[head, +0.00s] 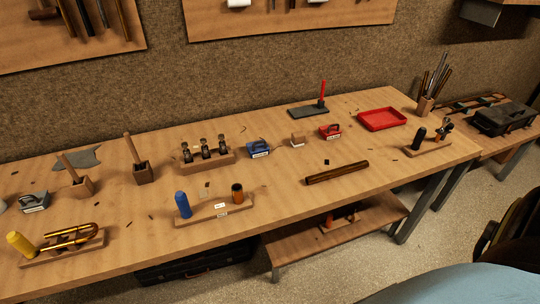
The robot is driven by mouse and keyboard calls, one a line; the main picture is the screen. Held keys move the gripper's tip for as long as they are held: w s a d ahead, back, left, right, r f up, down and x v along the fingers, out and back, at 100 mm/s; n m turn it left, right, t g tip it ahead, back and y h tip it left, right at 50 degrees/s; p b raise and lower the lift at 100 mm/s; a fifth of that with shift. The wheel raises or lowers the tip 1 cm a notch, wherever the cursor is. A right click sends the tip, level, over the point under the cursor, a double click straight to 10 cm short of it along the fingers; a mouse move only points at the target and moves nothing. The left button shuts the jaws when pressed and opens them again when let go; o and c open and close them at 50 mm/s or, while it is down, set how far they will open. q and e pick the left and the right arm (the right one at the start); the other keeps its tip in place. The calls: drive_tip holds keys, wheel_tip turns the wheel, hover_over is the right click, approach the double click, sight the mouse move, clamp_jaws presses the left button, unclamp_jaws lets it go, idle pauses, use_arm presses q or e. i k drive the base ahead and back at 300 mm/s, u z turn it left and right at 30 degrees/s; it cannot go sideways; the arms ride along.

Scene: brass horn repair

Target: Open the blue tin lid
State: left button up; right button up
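A small blue tin (257,150) stands on the wooden workbench (290,180), a little right of the bench's middle-left. It has a pale label on its front and a raised handle-like part on top. At this size I cannot tell how its lid sits. Neither of my grippers is in the head view.
Left of the tin is a wooden rack (208,157) with several dark-topped pieces; right are a pale block (297,140) and a red tin (330,131). A grey tin (35,201) stands far left. In front are a peg block (203,216) and a dark wooden bar (337,173).

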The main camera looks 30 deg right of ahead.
sight(260, 146)
drive_tip(key=k, duration=0.75)
drive_tip(key=z, duration=0.75)
drive_tip(key=i, duration=1.15)
drive_tip(key=u, duration=0.75)
